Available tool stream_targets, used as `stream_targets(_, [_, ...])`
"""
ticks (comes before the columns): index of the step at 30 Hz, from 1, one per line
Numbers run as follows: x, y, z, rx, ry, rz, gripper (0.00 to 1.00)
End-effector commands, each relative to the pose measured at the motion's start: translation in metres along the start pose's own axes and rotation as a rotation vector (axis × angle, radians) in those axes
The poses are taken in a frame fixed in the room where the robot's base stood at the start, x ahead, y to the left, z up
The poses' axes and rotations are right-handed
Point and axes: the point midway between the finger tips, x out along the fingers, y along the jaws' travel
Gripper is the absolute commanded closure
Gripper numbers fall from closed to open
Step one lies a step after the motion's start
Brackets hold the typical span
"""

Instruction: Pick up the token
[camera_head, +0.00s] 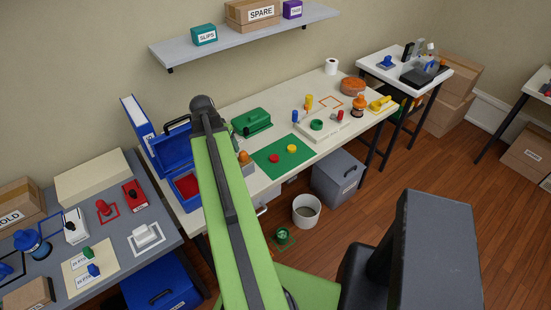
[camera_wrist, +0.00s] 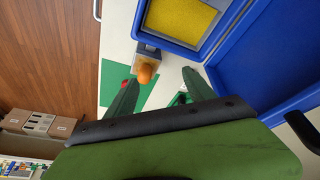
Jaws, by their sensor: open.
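A red round piece (camera_head: 274,158) and a yellow round piece (camera_head: 292,148) lie on a green mat (camera_head: 270,168) on the white table; I cannot tell which piece is the token. An orange knob-like piece (camera_head: 244,157) sits on a small grey block left of the mat, partly beside my arm. In the wrist view, my gripper (camera_wrist: 161,77) is open and empty, its dark green fingers apart. The orange piece (camera_wrist: 146,74) shows between and beyond the fingertips, and the red piece (camera_wrist: 125,84) is partly behind the left finger. My arm hides the gripper in the head view.
An open blue case (camera_head: 172,152) stands left of the mat; in the wrist view its blue rim (camera_wrist: 200,45) is close to the fingers.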

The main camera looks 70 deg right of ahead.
Motion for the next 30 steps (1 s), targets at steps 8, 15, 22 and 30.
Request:
stream_targets(8, [0.024,0.117,-0.072,0.326,0.056,0.084,0.38])
stream_targets(15, [0.034,0.121,-0.073,0.337,0.058,0.086,0.38])
stream_targets(22, [0.081,0.123,-0.072,0.336,0.058,0.086,0.38])
stream_targets(30, [0.139,0.129,-0.075,0.335,0.057,0.085,0.38])
